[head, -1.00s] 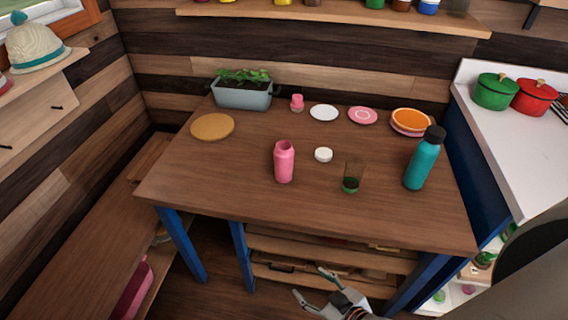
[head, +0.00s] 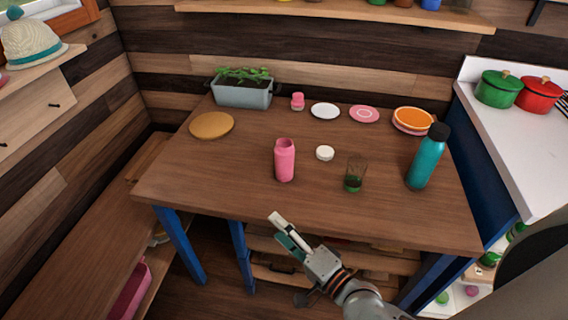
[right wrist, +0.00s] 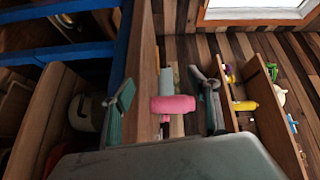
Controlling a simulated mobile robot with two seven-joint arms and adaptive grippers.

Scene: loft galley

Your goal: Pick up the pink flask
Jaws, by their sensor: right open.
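The pink flask (head: 284,160) stands upright and without a lid on the wooden table (head: 230,195), left of the middle. A white round cap (head: 324,153) lies to its right. My right gripper (head: 283,231) is in front of the table's front edge, nearer to me than the flask and apart from it. In the right wrist view the pink flask (right wrist: 173,104) appears sideways, between the two spread fingers of the right gripper (right wrist: 163,105) but farther off. The right gripper is open and empty. My left gripper does not show.
A glass with green contents (head: 355,175) and a teal bottle (head: 427,158) stand right of the flask. Behind are a planter (head: 243,95), a small pink item (head: 297,101), plates (head: 325,111) and an orange bowl (head: 412,119). A round board (head: 212,125) lies left. The table before the flask is clear.

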